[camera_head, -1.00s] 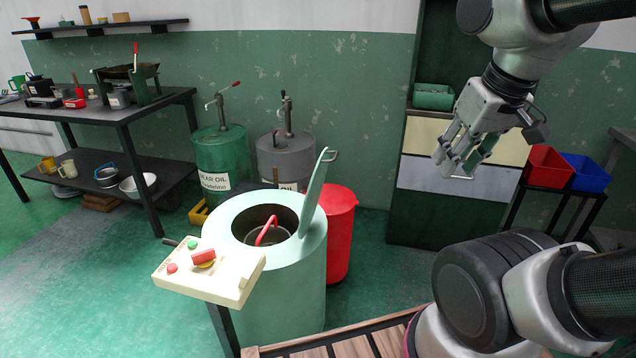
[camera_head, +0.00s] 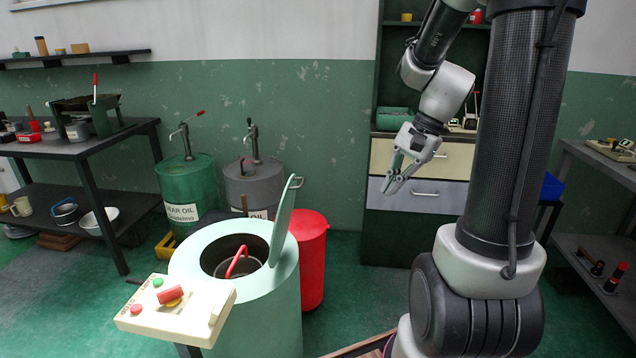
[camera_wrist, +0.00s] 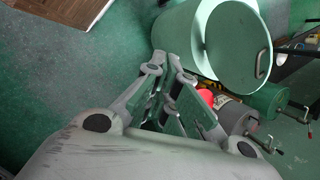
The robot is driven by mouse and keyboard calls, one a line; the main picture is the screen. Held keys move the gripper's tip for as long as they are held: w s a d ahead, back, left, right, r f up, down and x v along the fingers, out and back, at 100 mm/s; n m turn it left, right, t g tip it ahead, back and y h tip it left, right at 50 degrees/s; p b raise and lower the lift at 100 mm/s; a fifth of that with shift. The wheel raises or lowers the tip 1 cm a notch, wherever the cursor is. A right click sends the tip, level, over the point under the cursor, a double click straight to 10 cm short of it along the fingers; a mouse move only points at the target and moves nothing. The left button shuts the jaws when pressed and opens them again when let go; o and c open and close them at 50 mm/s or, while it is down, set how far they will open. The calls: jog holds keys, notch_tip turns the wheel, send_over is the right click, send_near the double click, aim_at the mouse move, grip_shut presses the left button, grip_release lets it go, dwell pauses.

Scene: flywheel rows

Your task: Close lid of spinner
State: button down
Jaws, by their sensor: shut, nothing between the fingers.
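The spinner (camera_head: 262,318) is a pale green drum with a round opening in its top. A basket with a red handle (camera_head: 237,262) sits inside. Its lid (camera_head: 282,222) stands raised, nearly upright, on the right of the opening, with a handle at its upper edge. In the wrist view the lid (camera_wrist: 236,48) shows its round face, and the drum (camera_wrist: 178,30) is beside it. My gripper (camera_head: 392,188) is shut and empty, up and to the right of the lid, apart from it. Its fingers also show in the wrist view (camera_wrist: 166,66).
A control box (camera_head: 178,312) with buttons stands in front of the spinner. A red bin (camera_head: 310,262), a grey oil drum (camera_head: 252,188) and a green oil drum (camera_head: 187,190) stand behind it. A drawer cabinet (camera_head: 420,160) is behind my gripper. Open air lies between gripper and lid.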

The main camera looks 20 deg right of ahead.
jog(key=w+a+r+m+t+y, duration=0.2)
jog(key=w+m+t+y, duration=0.1)
jog(key=w+m, duration=0.8)
jog(key=w+a+f, duration=0.5)
jog(key=a+f, duration=0.2)
jog(key=a, duration=0.2)
jog(key=shift+w+a+m, duration=0.2)
jog(key=shift+a+m, duration=0.1)
jog(key=shift+a, duration=0.1)
jog(key=shift+a+r, duration=0.1)
